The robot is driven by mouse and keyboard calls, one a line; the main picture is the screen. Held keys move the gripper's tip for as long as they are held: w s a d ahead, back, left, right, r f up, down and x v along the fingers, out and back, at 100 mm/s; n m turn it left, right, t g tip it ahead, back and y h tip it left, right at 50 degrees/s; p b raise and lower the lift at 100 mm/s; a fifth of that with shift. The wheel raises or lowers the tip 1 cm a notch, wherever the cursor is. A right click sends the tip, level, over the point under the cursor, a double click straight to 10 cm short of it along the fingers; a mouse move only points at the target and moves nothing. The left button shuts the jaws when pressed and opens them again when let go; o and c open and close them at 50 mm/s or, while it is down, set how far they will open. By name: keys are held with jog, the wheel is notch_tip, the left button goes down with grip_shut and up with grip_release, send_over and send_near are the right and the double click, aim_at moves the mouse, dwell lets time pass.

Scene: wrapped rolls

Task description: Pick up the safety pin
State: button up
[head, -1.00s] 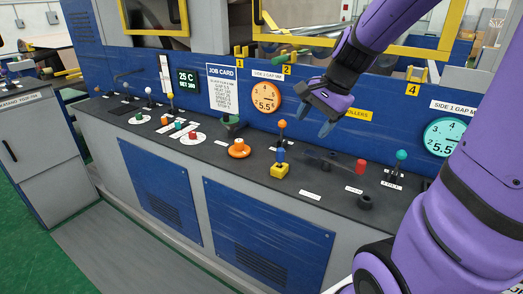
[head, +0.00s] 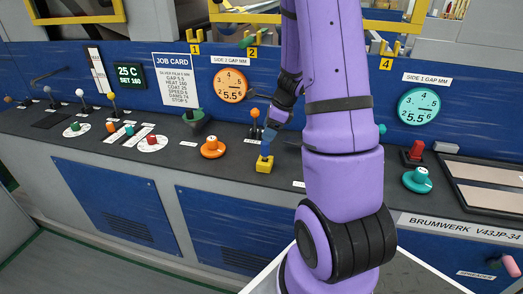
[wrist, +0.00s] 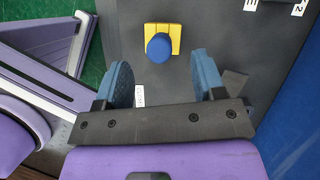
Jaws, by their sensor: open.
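A blue round-headed piece (wrist: 159,47), which looks like the safety pin, stands in a yellow block (wrist: 176,34) in the wrist view. The block also shows on the dark console top in the head view (head: 264,166). My gripper (head: 267,142) points down just above the block there, partly covering the blue piece. In the wrist view my gripper (wrist: 164,78) is open and empty, its two blue fingers apart. The blue head lies in the gap's direction, a little beyond the fingertips in the picture. Whether a finger touches it I cannot tell.
An orange-topped lever (head: 255,114) stands close behind my gripper. An orange knob (head: 213,147) sits to the left. A red button (head: 416,151) and a teal knob (head: 417,180) are to the right. The blue back panel (head: 300,90) rises behind. My arm hides the console's middle.

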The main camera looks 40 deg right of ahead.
aim_at(263, 148)
jog(key=x, duration=0.2)
jog(key=shift+w+f, duration=0.1)
jog(key=shift+f, duration=0.15)
jog(key=shift+s+x, duration=0.2)
jog(key=shift+x, duration=1.1)
jog(key=shift+s+x, duration=0.2)
jog(key=shift+x, duration=1.15)
jog(key=shift+d+f, duration=0.15)
jog(key=shift+d, duration=0.05)
jog(key=c, duration=1)
